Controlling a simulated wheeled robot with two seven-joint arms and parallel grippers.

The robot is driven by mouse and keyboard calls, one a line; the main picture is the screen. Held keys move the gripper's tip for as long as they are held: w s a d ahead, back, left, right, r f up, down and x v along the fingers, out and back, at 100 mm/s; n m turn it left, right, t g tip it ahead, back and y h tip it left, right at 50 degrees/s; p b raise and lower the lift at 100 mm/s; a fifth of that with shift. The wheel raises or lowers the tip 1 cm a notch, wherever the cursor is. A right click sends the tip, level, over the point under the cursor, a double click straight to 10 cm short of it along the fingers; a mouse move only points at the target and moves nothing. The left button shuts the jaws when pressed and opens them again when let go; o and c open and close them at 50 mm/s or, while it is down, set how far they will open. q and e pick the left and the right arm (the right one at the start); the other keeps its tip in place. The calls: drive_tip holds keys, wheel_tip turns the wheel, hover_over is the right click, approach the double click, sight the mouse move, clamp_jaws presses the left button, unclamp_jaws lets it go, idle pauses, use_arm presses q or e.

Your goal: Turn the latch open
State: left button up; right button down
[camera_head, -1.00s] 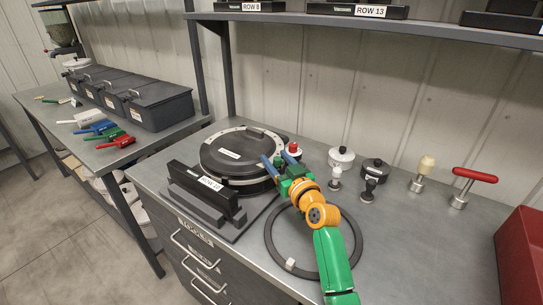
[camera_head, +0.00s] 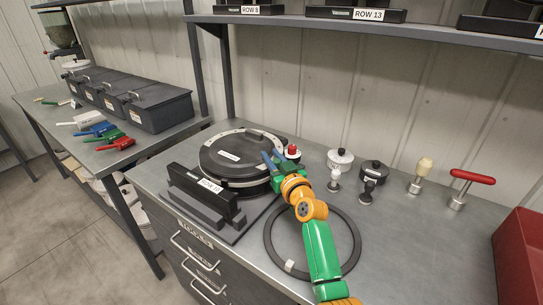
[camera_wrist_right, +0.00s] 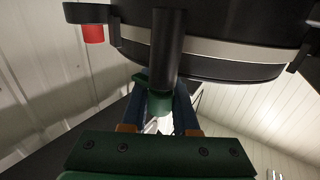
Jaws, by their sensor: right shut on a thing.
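The seed meter (camera_head: 238,149) is a round dark housing with a pale band, lying on the bench. Its latch shows in the right wrist view as a dark post (camera_wrist_right: 166,45) with a green end (camera_wrist_right: 160,103), at the housing's rim. My right gripper (camera_head: 273,160) is at the right side of the housing. In the wrist view its blue fingers (camera_wrist_right: 163,112) stand on both sides of the green end, shut on it. In the head view the gripper mostly hides the latch. My left gripper is out of view.
A red-topped knob (camera_head: 292,152) stands close behind my right gripper. A black ring (camera_head: 356,250) lies under my right arm. A black bar labelled as a row (camera_head: 190,182) stands in front of the meter. Small knobs and a red T-handle (camera_head: 473,177) stand to the right.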

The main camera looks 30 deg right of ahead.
drive_tip(key=m+h+p, duration=0.1)
drive_tip(key=r+m+h+p, duration=0.1)
drive_tip(key=p, duration=0.1)
drive_tip(key=shift+d+g+h, duration=0.2)
drive_tip(key=shift+g+h, duration=0.1)
drive_tip(key=shift+g, duration=0.1)
drive_tip(key=shift+d+f+m+h, duration=0.15)
drive_tip(key=shift+f+m+h, duration=0.25)
drive_tip(key=shift+h, duration=0.2)
drive_tip(key=shift+s+f, duration=0.1)
drive_tip(key=c, duration=0.7)
unclamp_jaws()
drive_tip(key=shift+o, duration=0.2)
